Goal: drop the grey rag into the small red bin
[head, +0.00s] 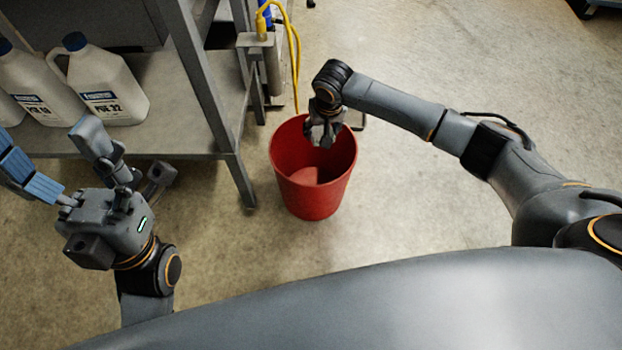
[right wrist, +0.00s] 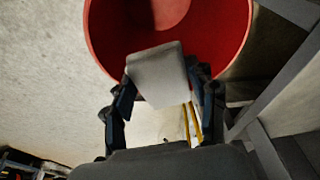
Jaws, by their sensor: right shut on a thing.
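The small red bin (head: 313,190) stands upright on the floor in the middle of the head view, its open mouth facing up. My right gripper (head: 323,140) points down over the bin's mouth, near its far rim. In the right wrist view, that gripper (right wrist: 163,100) is shut on the grey rag (right wrist: 158,72), a pale folded piece between its fingers, with the red bin (right wrist: 238,30) behind it. The rag is hard to tell from the fingers in the head view. My left gripper (head: 98,165) is at the lower left, fingers spread and empty, away from the bin.
A grey metal rack (head: 185,125) stands left of the bin, one leg close beside it. Several white jugs with blue caps, one of them here (head: 105,85), stand on its shelf. A yellow hose (head: 297,65) hangs behind the bin. The floor (head: 440,60) at the right is clear.

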